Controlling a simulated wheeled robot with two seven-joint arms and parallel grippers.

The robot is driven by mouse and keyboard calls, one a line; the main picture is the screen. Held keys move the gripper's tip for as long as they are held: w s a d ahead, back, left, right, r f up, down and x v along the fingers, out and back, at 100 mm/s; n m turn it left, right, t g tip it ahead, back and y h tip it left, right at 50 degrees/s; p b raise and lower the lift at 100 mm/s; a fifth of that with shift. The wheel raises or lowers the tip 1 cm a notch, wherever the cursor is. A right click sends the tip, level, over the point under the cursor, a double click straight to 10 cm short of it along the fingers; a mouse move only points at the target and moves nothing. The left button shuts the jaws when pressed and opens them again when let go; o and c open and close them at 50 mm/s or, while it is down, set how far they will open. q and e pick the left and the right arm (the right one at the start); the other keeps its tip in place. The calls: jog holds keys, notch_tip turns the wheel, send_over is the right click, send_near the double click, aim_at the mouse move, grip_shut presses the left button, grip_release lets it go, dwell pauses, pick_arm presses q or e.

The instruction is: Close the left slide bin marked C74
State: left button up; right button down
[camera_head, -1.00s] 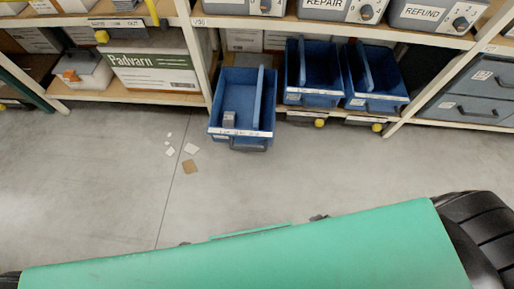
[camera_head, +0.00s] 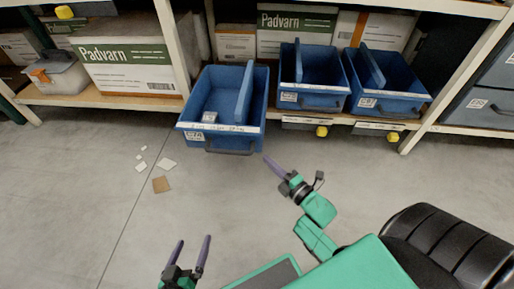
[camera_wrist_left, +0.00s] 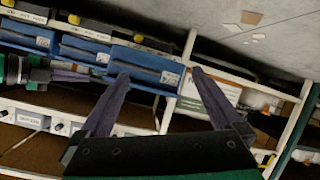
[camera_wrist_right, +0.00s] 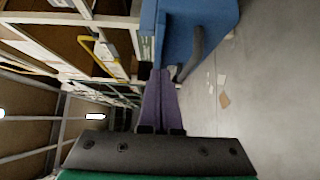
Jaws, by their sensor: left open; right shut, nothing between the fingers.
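The left slide bin (camera_head: 247,130) is blue with a divider inside. A small grey item (camera_head: 209,117) lies inside. Its dark front handle (camera_head: 230,151) faces me. My right gripper (camera_head: 267,157) is shut and empty, in front of the bin's right front corner and apart from it in the head view. In the right wrist view the bin (camera_wrist_right: 205,18) is just beyond the fingertips. My left gripper (camera_head: 192,241) is open and empty, low over the floor.
Two more blue bins (camera_head: 312,98) (camera_head: 392,103) sit on the shelf to the right. A white post (camera_head: 172,45) stands left of the left bin, with a Padvarn box (camera_head: 125,62) beyond. Paper scraps (camera_head: 161,185) lie on the clear floor (camera_head: 60,190).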

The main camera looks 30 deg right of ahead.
pick_arm(q)
jog(key=w+t+b, duration=0.2)
jog(key=w+b, duration=0.1)
jog(key=shift+w+a+f, duration=0.1)
jog(key=shift+w+f, duration=0.05)
jog(key=shift+w, duration=0.05)
pick_arm(e)
jog(key=w+d, duration=0.1)
jog(key=w, duration=0.7)
jog(key=shift+w, duration=0.35)
jog(key=shift+w, duration=0.1)
